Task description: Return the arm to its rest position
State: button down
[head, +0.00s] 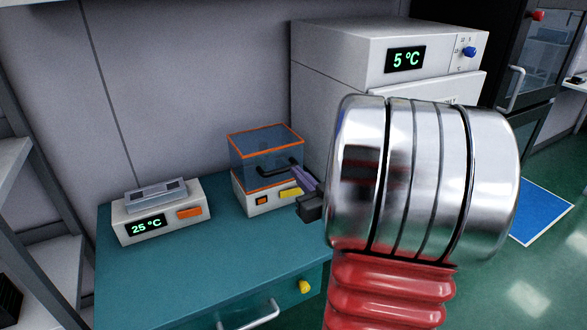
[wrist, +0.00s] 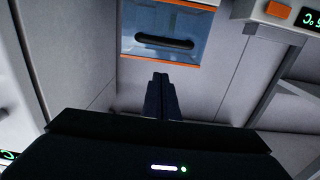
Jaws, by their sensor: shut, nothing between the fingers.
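My gripper (head: 303,180) is in front of the box with the clear, orange-edged lid (head: 258,150) in the head view. Its fingers are together with nothing between them. I cannot tell whether the fingertips touch the box. My silver and red arm fills the right middle of the head view and hides part of what lies behind it.
A heater block reading 25 °C (head: 160,212) stands left on the teal cabinet (head: 230,262). A white refrigerator-like unit reading 5 °C (head: 350,50) stands behind. Shelving (head: 50,235) is at the far left. A blue floor mat (head: 540,212) lies on open green floor at right.

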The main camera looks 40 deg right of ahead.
jog(key=shift+s, duration=0.1)
dwell(0.6)
jog(key=s+d+f+m+g+h, duration=0.1)
jog(key=s+d+f+g, duration=0.2)
jog(key=f+g, duration=0.15)
jog(key=s+d+f+m+g+h, duration=0.1)
jog(key=s+d+f+g, duration=0.15)
jog(key=f, duration=0.35)
jog(key=s+a+f+m+g, duration=0.1)
jog(key=s+a+f+g, duration=0.1)
jog(key=s+a+g, duration=0.15)
jog(key=s+a+r+n+y, duration=0.1)
jog(key=a+r, duration=0.3)
jog(key=a, duration=0.8)
jog(key=s+a+r+n+g+y, duration=0.1)
jog(key=a+r+n+y, duration=0.2)
jog(key=a, duration=0.9)
jog(key=s+a+r+n+y, duration=0.2)
jog(key=a+r, duration=0.3)
jog(key=a, duration=0.7)
jog(key=shift+a+y, duration=0.2)
jog(key=shift+y, duration=0.3)
jog(key=shift+d, duration=0.1)
